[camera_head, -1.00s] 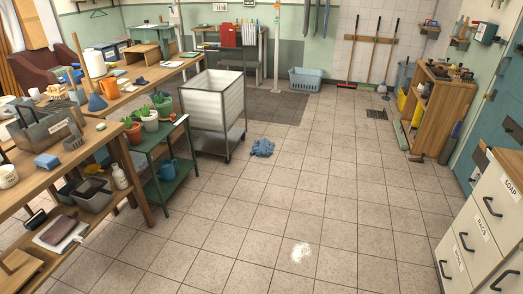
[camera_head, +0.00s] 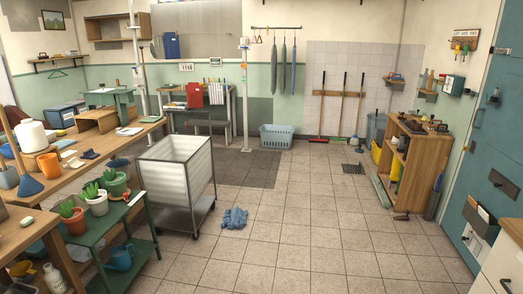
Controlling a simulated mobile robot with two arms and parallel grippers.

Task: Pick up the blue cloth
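The blue cloth (camera_head: 234,218) lies crumpled on the tiled floor, near the middle of the view. It is just to the right of the wheeled white bin cart and apart from it. Neither of my grippers shows in the head view, so their state is hidden.
The white bin cart (camera_head: 178,180) stands left of the cloth. A green plant stand (camera_head: 110,230) and wooden workbenches (camera_head: 140,128) line the left. A wooden shelf (camera_head: 418,165) stands right, and a light blue basket (camera_head: 276,137) at the back. The floor (camera_head: 310,235) right of the cloth is open.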

